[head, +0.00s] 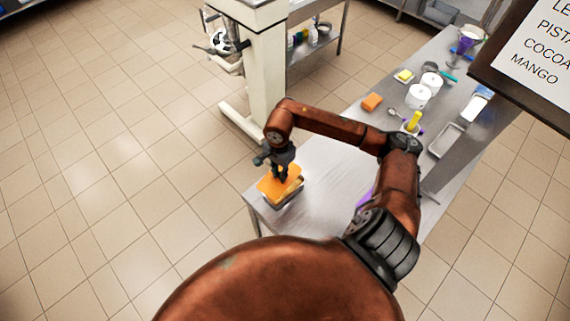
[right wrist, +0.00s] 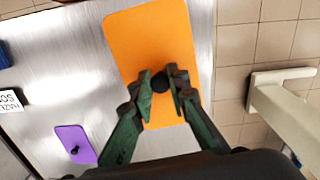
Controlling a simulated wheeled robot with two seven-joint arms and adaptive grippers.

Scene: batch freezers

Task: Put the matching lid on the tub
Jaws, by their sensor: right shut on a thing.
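An orange rectangular lid (head: 270,187) with a black knob (right wrist: 160,82) is at the near left end of the steel table. My right gripper (head: 281,178) is above it, its fingers closed around the knob, also seen in the right wrist view (right wrist: 163,84). In the head view a tub (head: 291,200) shows partly beneath the lid; the lid hides most of it, and I cannot tell whether the lid is seated. A purple lid (right wrist: 75,145) with a black knob lies flat on the table. My left gripper is not in view.
Farther along the steel table (head: 320,175) are an orange block (head: 372,102), white tubs (head: 418,96), a metal tray (head: 446,139) and utensils. A cream machine (head: 254,65) stands beyond the table. A flavour sign (head: 545,45) fills the upper right.

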